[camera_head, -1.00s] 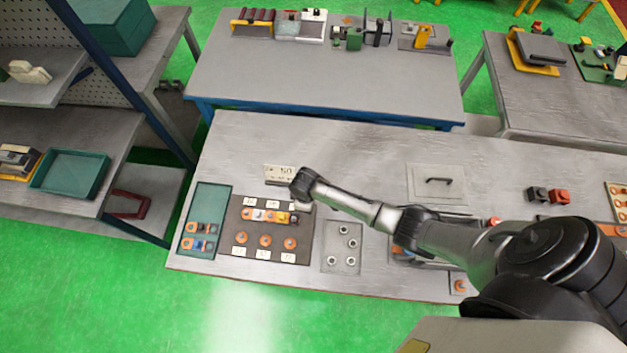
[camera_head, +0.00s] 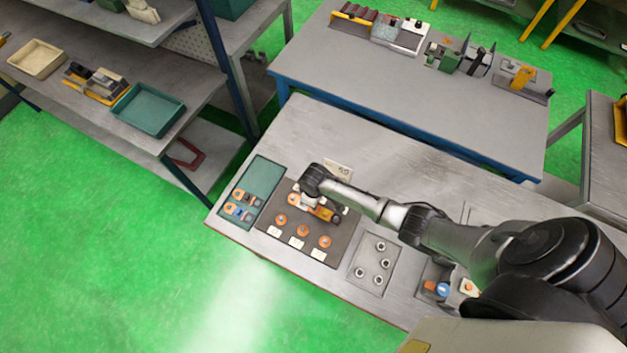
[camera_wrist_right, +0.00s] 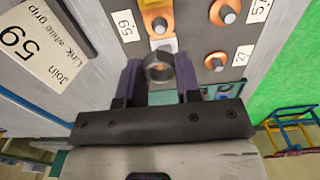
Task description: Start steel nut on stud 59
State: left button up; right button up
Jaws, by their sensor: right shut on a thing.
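My right gripper (camera_wrist_right: 158,75) has purple fingers shut on a steel nut (camera_wrist_right: 158,68), a grey hex ring seen with its hole facing the camera. In the right wrist view, the label 59 (camera_wrist_right: 124,25) sits beside a stud (camera_wrist_right: 160,25) with an orange base. The nut appears just below this stud in the picture; I cannot tell how high it is above the board. A white piece (camera_wrist_right: 163,45) shows between stud and nut. In the head view, my right wrist covers part of the upper row of the dark stud board (camera_head: 280,240). My left gripper is not in view.
Other orange-based studs (camera_wrist_right: 228,15) stand close beside. A sign reading "Join 59" (camera_wrist_right: 35,40) stands near the board. A grey plate with several nuts (camera_head: 355,282) lies right of the board, a teal tray (camera_head: 262,178) left of it. The shelf's teal bin (camera_head: 148,108) is farther left.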

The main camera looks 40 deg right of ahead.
jog(key=shift+f+b, duration=2.65)
jog(key=shift+f, duration=0.35)
jog(key=shift+p, duration=0.3)
jog(key=shift+f, duration=0.4)
